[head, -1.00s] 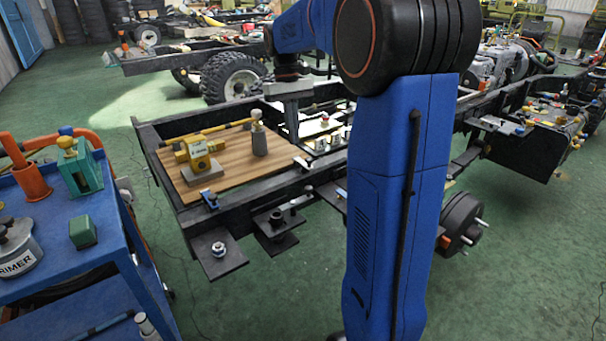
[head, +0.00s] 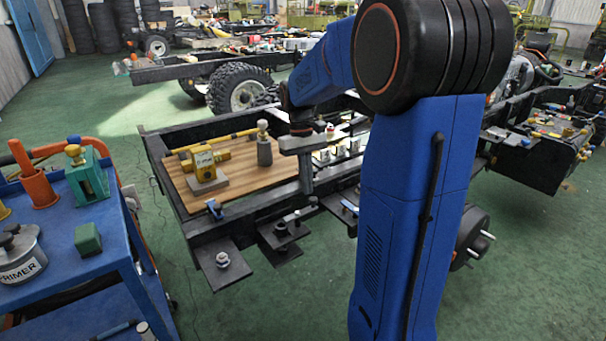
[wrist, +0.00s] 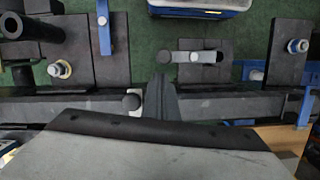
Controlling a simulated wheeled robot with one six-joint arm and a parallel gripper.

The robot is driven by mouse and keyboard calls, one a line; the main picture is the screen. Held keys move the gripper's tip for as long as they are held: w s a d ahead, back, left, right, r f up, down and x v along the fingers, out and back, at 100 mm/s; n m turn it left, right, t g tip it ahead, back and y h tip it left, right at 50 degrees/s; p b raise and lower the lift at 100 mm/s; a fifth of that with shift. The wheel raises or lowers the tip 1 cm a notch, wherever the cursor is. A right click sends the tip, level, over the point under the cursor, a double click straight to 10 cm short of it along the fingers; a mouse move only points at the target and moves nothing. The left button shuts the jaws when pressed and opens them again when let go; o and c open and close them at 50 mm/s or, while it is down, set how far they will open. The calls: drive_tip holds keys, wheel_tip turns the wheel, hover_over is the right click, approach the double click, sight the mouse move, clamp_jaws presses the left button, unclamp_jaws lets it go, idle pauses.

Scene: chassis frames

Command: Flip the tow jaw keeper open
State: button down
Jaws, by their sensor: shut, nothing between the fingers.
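What looks like the tow jaw keeper is a short grey bar with a round end (wrist: 193,57), lying across a dark bracket plate (wrist: 215,75) in the wrist view. In the head view that plate (head: 284,248) juts from the near chassis rail, with a dark knob and the small bar on it. My gripper (head: 307,188) points down over the near rail, right of and above the plate. In the wrist view my gripper (wrist: 163,82) shows as dark, closed fingers beside the bar's rounded left end, apparently apart from it. It is empty. The height gap is unclear.
A bolted plate (head: 222,262) and a blue clamp (head: 214,208) lie to the left. A wooden board (head: 235,182) carries a yellow block (head: 204,165) and a grey cylinder (head: 264,150). The blue cart (head: 125,268) stands at left. Green floor is open before the rail.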

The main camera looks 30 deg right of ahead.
drive_tip(key=shift+s, duration=0.5)
drive_tip(key=shift+s+d+m, duration=0.1)
drive_tip(key=shift+s+m, duration=0.2)
drive_tip(key=shift+m, duration=0.3)
drive_tip(key=s+a+m+t+y, duration=0.2)
drive_tip(key=s+m, duration=0.6)
drive_tip(key=m, duration=0.6)
drive_tip(key=shift+s+a, duration=0.1)
drive_tip(key=shift+s, duration=0.1)
idle(0.7)
